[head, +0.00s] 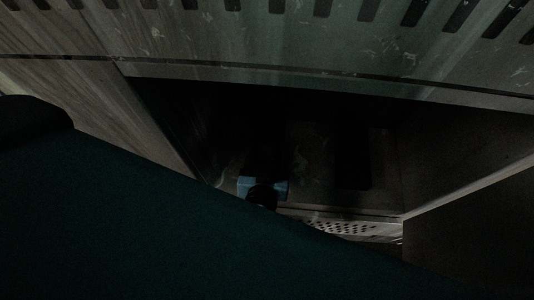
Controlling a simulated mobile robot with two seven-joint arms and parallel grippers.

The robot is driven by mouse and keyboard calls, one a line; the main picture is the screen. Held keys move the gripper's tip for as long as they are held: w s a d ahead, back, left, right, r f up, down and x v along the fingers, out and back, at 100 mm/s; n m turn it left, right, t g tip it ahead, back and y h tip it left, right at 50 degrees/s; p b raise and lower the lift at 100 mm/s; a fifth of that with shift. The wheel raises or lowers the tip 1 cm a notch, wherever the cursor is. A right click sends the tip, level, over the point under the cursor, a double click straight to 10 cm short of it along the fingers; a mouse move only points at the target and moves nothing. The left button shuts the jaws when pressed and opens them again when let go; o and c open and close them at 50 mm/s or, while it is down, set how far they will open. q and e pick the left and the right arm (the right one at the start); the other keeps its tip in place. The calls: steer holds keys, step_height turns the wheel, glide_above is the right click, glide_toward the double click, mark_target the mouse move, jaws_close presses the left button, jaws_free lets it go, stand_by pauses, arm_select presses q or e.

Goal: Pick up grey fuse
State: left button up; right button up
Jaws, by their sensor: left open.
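I cannot make out a grey fuse; the inside of the recess (300,150) is nearly black. My left arm crosses the lower left of the head view as a large dark teal shape. Beyond its upper edge, at the front of the recess, a small part with pale blue sides and a dark middle shows; I take it to be my left gripper (263,186). It is open, but its fingertips are hard to separate from the shadow. I see nothing held in it. My right gripper is not in view.
A worn grey metal panel (300,45) with dark slots spans the top above the recess. A wall (465,165) bounds the recess at right. A perforated strip (345,228) lies along its lower edge. A brownish panel (90,100) stands at left.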

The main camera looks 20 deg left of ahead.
mark_target(266, 152)
arm_select(q)
steer(key=shift+a+b+x, duration=0.2)
steer(key=shift+b+x, duration=0.6)
steer(key=shift+x, duration=1.5)
steer(key=shift+w+a+f, duration=0.1)
steer(key=shift+w+f, duration=0.15)
steer(key=shift+w, duration=0.1)
steer(key=c, duration=1.1)
